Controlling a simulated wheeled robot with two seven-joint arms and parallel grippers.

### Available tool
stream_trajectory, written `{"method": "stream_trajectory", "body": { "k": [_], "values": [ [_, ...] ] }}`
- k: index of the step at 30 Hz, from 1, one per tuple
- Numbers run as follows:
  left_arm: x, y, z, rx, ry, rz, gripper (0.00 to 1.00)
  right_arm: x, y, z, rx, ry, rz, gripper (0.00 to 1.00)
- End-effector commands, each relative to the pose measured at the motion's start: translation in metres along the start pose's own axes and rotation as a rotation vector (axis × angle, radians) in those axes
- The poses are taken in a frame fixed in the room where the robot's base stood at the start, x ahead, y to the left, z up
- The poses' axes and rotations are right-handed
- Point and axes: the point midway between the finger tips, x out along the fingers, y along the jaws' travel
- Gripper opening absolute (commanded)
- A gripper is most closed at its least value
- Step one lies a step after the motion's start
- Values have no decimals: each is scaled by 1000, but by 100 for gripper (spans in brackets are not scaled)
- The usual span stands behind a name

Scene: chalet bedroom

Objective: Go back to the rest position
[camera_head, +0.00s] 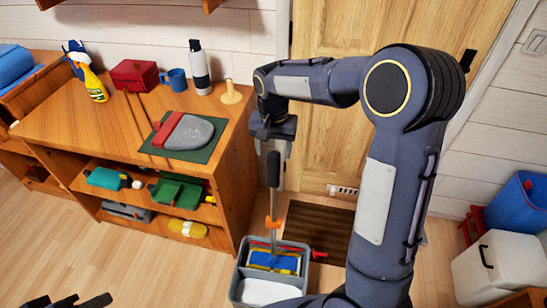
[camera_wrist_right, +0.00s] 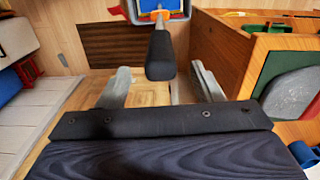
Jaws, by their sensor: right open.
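My right gripper (camera_head: 273,148) is open, above the bucket and beside the dresser's right side. In the right wrist view its two grey fingers (camera_wrist_right: 163,84) stand apart. The black handle (camera_head: 274,169) of an upright mop-like tool is just below the fingers in the head view. In the wrist view the handle end (camera_wrist_right: 161,58) shows between and beyond the fingertips; I see no finger touching it. The tool stands in a grey bucket (camera_head: 236,279). Dark parts, apparently my left gripper (camera_head: 68,302), show at the bottom left edge, mostly cut off.
The wooden dresser (camera_head: 50,122) holds a spray bottle (camera_head: 94,84), red box (camera_head: 134,75), blue mug (camera_head: 175,79), flask (camera_head: 199,68) and green board (camera_head: 206,150). A door (camera_head: 330,140) and brown mat (camera_head: 317,226) are behind. A white bin (camera_head: 505,268) stands right.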

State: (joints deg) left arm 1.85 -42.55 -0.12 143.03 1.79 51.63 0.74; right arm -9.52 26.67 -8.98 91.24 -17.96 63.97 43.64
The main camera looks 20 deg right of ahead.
Motion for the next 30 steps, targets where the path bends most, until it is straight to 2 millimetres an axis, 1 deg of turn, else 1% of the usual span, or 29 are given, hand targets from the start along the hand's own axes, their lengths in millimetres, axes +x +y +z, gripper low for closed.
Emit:
{"method": "stream_trajectory", "body": {
  "k": [1, 4, 7, 11, 14, 16, 17, 20, 21, 23, 24, 26, 27, 30],
  "values": [
    [0, 0, 0, 0, 0, 0, 36, -9, -1, 0, -1, 3, -3, 60],
    [1, 0, 0, 0, 0, 0, 36, -21, 0, 0, 0, 1, -2, 60],
    [1, 0, 0, 0, 0, 0, 36, -27, 0, 0, 0, 1, -2, 60],
    [1, 0, 0, 0, 0, 0, 36, -30, 0, 0, -1, 0, -2, 60],
    [1, 0, 0, 0, 0, 0, 36, -35, 6, 5, -10, 0, -21, 60],
    [1, 0, 0, 0, 0, 0, 36, -44, 16, 14, -28, 4, -56, 60],
    [1, 0, 0, 0, 0, 0, 36, -48, 21, 20, -39, 5, -76, 60],
    [1, 0, 0, 0, 0, 0, 36, -65, 44, 46, -92, 22, -162, 60],
    [1, 0, 0, 0, 0, 0, 36, -71, 53, 60, -118, 35, -199, 60],
    [1, 0, 0, 0, 0, 0, 36, -78, 66, 81, -160, 57, -252, 60],
    [1, 0, 0, 0, 0, 0, 36, -81, 74, 95, -186, 75, -286, 60],
    [1, 0, 0, 0, 0, 0, 36, -84, 85, 116, -225, 107, -333, 60],
    [1, 0, 0, 0, 0, 0, 36, -85, 92, 131, -252, 132, -361, 60],
    [1, 0, 0, 0, 0, 0, 36, -82, 104, 165, -313, 197, -419, 60]
  ]
}}
